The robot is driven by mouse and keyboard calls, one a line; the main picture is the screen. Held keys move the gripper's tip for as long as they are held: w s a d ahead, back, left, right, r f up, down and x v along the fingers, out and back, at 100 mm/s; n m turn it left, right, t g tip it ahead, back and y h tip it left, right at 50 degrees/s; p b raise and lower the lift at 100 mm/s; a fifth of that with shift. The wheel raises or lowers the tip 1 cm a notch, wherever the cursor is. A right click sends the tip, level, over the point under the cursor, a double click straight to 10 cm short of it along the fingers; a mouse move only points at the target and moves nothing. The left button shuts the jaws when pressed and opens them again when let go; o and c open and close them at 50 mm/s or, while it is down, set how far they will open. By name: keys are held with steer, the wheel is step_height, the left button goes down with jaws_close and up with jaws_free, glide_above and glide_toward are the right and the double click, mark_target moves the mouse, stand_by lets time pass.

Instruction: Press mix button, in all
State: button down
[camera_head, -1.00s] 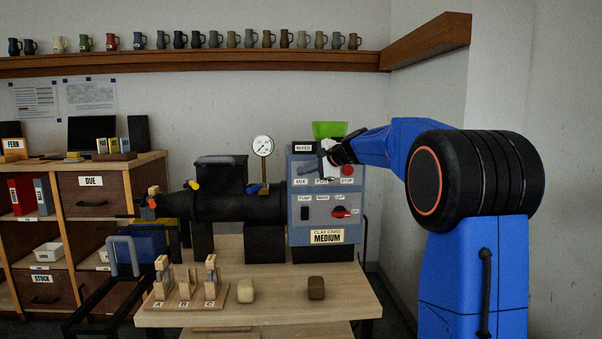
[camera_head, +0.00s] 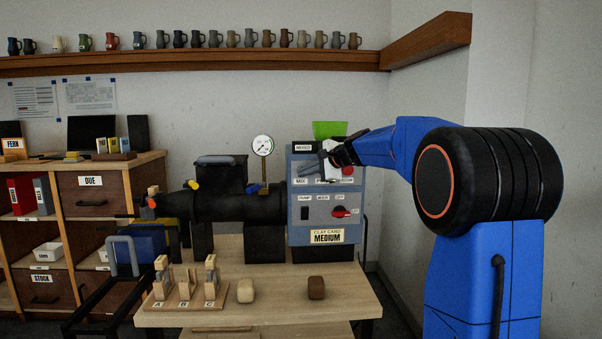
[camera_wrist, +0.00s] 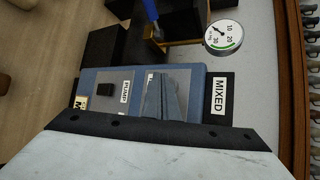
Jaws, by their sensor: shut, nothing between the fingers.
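The blue-grey control panel (camera_head: 326,222) stands at the right end of the black machine; it also shows in the wrist view (camera_wrist: 193,88). A small label reading MIX (camera_head: 301,181) is on its upper left plate. The mix button itself is not visible; my gripper covers that area. My gripper (camera_head: 309,172) is shut and empty, in front of the upper panel, its fingertips pointing left. In the wrist view the shut fingers (camera_wrist: 168,95) lie over the panel between the PUMP label and the MIXED sign (camera_wrist: 219,95). Contact with the panel cannot be told.
A red stop button (camera_head: 347,170) is right of my gripper, and a red knob (camera_head: 341,212) is below. A pressure gauge (camera_head: 262,146) rises left of the panel. A green hopper (camera_head: 329,130) is above. The wooden table (camera_head: 270,310) holds a lettered rack (camera_head: 186,303) and two blocks.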

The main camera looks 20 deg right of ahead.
steer(key=shift+s, duration=0.1)
steer(key=shift+s+a, duration=0.25)
steer(key=shift+s, duration=0.55)
steer(key=shift+s+a, duration=0.2)
steer(key=shift+s, duration=0.55)
steer(key=shift+s+a, duration=0.25)
steer(key=shift+s, duration=0.55)
steer(key=s+a+f+n+g+h, duration=0.15)
steer(key=s+a+f+n, duration=0.3)
steer(key=s, duration=0.75)
steer(key=s+a+f+n+g, duration=0.35)
steer(key=s+a+f, duration=0.25)
steer(key=s, duration=0.7)
steer(key=s+d+f+n+g+h, duration=0.1)
steer(key=s+f+n, duration=0.3)
steer(key=s+f, duration=0.4)
steer(key=s+d+f+n+g+h, duration=0.1)
steer(key=s+f+n, duration=0.4)
steer(key=s, duration=1.2)
step_height(320, 180, down, 4)
steer(key=shift+s+d+f+h, duration=0.1)
steer(key=shift+s+d+h, duration=0.15)
steer(key=shift+d+h, duration=0.5)
